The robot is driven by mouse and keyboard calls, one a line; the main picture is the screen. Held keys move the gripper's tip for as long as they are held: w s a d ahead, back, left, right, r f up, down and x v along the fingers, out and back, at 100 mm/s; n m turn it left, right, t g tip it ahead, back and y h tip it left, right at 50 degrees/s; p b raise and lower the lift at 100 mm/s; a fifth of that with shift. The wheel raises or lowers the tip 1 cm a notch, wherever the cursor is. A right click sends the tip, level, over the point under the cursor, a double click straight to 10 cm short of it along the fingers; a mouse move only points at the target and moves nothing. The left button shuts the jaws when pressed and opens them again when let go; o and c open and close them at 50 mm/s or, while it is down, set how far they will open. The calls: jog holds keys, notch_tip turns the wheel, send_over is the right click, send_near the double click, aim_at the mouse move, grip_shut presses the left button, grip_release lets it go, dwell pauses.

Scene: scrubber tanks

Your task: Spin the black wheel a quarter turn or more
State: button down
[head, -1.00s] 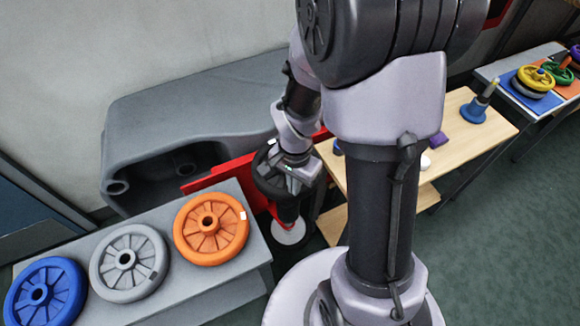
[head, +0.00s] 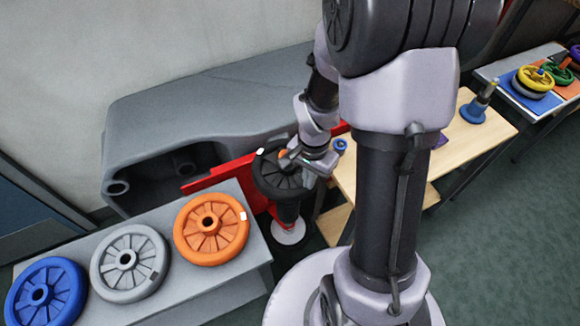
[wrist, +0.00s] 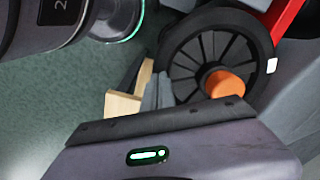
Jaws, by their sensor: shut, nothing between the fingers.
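The black wheel (head: 272,182) is spoked, with an orange hub piece (head: 283,157) and a small white mark on its rim. It is mounted upright-facing on a red frame above a white-based post. In the wrist view the wheel (wrist: 196,50) fills the upper right, with its white mark at the right rim. My gripper (head: 290,163) is at the wheel's right side in the head view. In the wrist view its fingers (wrist: 158,92) are shut and empty beside the wheel's left rim. I cannot tell whether they touch it. My gripper hides part of the wheel.
A grey bench (head: 228,268) at front left holds a blue (head: 58,280), a grey (head: 105,280) and an orange wheel (head: 192,245). A grey tank body (head: 200,105) stands behind. A wooden table (head: 375,185) with a blue-based post (head: 474,110) is on the right.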

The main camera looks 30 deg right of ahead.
notch_tip(320, 180, up, 7)
jog(key=p, duration=0.5)
dwell(0.4)
